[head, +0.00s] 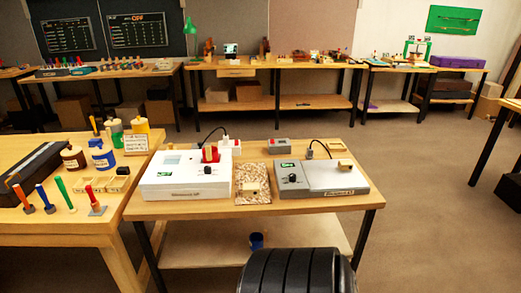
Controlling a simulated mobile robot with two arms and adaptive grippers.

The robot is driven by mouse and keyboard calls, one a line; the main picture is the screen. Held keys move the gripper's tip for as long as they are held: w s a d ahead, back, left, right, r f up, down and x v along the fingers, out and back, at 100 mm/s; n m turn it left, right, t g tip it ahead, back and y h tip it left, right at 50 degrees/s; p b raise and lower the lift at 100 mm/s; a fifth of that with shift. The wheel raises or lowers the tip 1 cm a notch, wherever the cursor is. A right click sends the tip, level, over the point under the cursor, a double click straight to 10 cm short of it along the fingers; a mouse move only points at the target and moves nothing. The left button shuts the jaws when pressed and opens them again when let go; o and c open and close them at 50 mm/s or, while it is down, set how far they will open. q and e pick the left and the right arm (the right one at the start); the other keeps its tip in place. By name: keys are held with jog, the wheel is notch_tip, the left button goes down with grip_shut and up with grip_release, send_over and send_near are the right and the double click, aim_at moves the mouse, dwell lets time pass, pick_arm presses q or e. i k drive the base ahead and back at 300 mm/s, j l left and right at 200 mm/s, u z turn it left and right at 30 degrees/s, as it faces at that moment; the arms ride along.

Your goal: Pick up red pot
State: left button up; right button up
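A small red object (210,154) sits on the white device at the left of the near middle table (220,205). It may be the red pot, but it is too small to tell its shape. Neither of my grippers is in view.
A grey device (335,178) stands on the same table, with a speckled board (252,184) between it and the white device (170,188). The left bench (85,222) holds bottles (73,157) and several upright coloured-handled tools. Open floor (425,195) lies to the right.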

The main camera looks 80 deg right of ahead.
aim_at(210, 154)
jog(key=z, duration=2.05)
jog(key=i+j+z, duration=0.25)
jog(key=j, duration=0.4)
jog(key=i+j+z, duration=0.1)
jog(key=i+j, duration=0.2)
jog(key=i+j+z, duration=0.1)
jog(key=j, duration=0.35)
jog(key=i+j+z, duration=0.15)
jog(key=j, duration=0.25)
